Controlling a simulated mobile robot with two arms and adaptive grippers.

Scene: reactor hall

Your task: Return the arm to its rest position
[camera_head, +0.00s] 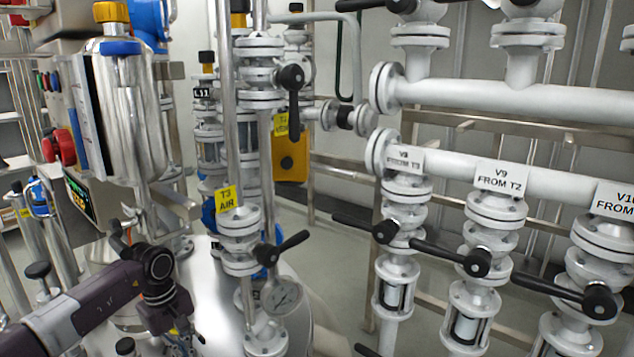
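My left arm (85,305), dark purple and grey, reaches in from the lower left. Its wrist joint (158,265) is bent downward in front of a shiny steel vessel. My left gripper (182,340) hangs below the wrist at the bottom edge, small and partly cut off. Its fingers cannot be made out, and I see nothing clearly held in it. It is left of the pressure gauge (282,295), apart from it in the picture. My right arm and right gripper are not in view.
The T3 AIR valve (240,240) with its black handle (283,247) stands right of my wrist. White pipes with the V9 valve (494,215) and other black-handled valves fill the right side. A control panel (75,120) is at upper left. Open floor (335,265) shows in the middle.

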